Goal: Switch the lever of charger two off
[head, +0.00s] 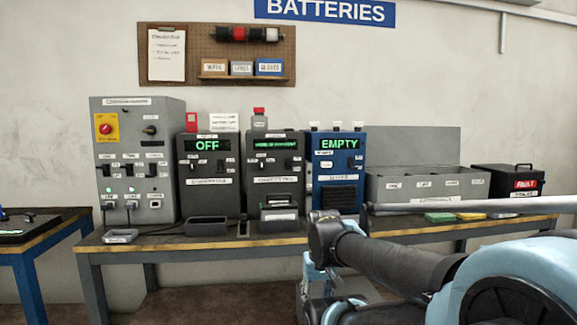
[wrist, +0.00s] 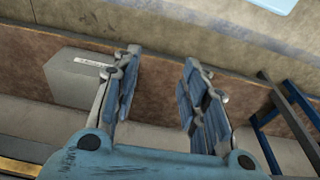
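Several chargers stand in a row on the bench. A dark grey charger (head: 208,180) shows "OFF" in green. A second dark grey charger (head: 275,165) shows a small green line I cannot read. A blue charger (head: 336,165) shows "EMPTY". Each has small dark switches on its front. The labels are too small to tell which is charger two, and its lever position cannot be read. My gripper (wrist: 161,70) is open and empty in the wrist view, pointing at a floor area away from the chargers. In the head view my arm crosses the lower right, in front of the bench.
A grey switch cabinet (head: 137,150) with a red knob stands left of the chargers. Grey bins (head: 425,188) and a black "FAULT" box (head: 507,180) stand right. The wrist view shows a grey labelled box (wrist: 80,80) left and a blue frame (wrist: 268,152) right.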

